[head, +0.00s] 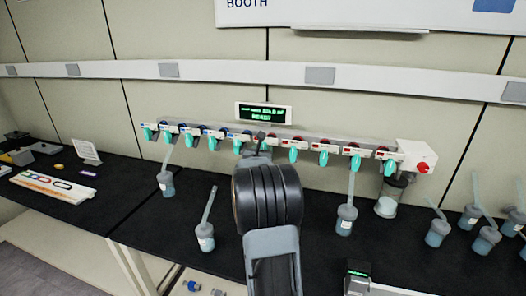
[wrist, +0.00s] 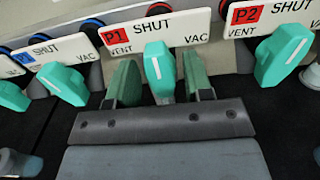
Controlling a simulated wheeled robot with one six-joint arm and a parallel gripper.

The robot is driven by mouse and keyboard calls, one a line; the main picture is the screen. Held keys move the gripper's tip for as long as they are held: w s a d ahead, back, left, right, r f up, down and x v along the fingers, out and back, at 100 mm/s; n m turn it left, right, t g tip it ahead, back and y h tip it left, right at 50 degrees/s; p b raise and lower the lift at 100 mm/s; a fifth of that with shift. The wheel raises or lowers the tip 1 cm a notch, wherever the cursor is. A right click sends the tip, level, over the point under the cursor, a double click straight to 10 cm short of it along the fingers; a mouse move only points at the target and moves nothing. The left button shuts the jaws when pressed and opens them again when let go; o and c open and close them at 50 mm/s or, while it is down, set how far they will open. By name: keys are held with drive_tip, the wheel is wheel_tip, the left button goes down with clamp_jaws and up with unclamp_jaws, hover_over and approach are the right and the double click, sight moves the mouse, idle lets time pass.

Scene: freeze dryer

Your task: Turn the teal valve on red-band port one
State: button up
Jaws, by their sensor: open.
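In the wrist view, the teal valve (wrist: 159,70) hangs below a white plate with a red P1 tag (wrist: 155,30) reading SHUT. Its lever points down, between the words VENT and VAC. My gripper (wrist: 160,78) is open, with one green-padded finger on each side of this valve. A narrow gap seems to show on both sides; I cannot tell whether either finger touches it. In the head view my arm covers part of the manifold (head: 340,146), and I cannot make out the P1 valve there.
The P2 valve (wrist: 284,55) is close on the right. A blue-tagged port's valve (wrist: 64,84) is close on the left. A small display (head: 263,112) sits above.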

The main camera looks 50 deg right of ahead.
clamp_jaws()
idle(0.4)
drive_tip(key=shift+f+b, duration=0.15)
drive_tip(key=shift+b, duration=0.4)
drive_tip(key=m+b, duration=0.1)
drive_tip(key=b, duration=0.1)
drive_tip(key=shift+f+b, duration=0.2)
drive_tip(key=shift+b, duration=0.15)
drive_tip(key=m+b, duration=0.2)
drive_tip(key=b, duration=0.3)
drive_tip(key=shift+f+m+b, duration=0.15)
drive_tip(key=shift+m+b, duration=0.15)
drive_tip(key=shift+m, duration=0.1)
drive_tip(key=m+b, duration=0.4)
drive_tip(key=b, duration=0.3)
drive_tip(key=shift+s, duration=0.1)
drive_tip(key=m+b, duration=0.3)
drive_tip(key=m, duration=0.1)
drive_tip(key=shift+r+b, duration=0.4)
drive_tip(key=shift+r, duration=0.1)
